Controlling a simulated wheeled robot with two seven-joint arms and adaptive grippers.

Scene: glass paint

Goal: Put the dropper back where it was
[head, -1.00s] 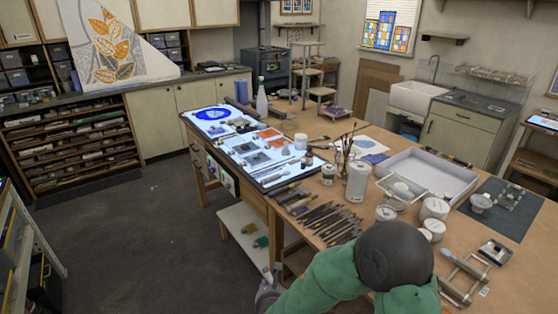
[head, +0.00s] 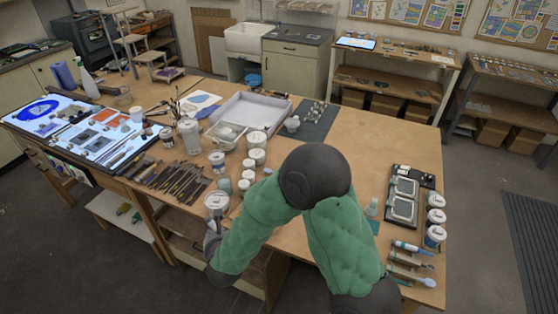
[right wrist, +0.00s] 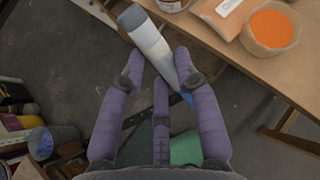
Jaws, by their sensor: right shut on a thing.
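My right gripper (right wrist: 158,68) is shut on a slim tube, seemingly the dropper (right wrist: 150,40), with a pale and grey body and a blue end. It slants between the fingers in the right wrist view, just off the table's front edge. In the head view my right gripper (head: 212,236) is low at the front edge, beside a white-lidded jar (head: 216,202); my arm and hand hide the held tube there. My left gripper is not in view.
The wooden table (head: 330,135) holds a row of tools (head: 172,180), a white tray (head: 250,112) and several jars. At its right end are a black case (head: 404,205) and tubes (head: 410,248). An open bowl of orange powder (right wrist: 272,28) stands near the edge.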

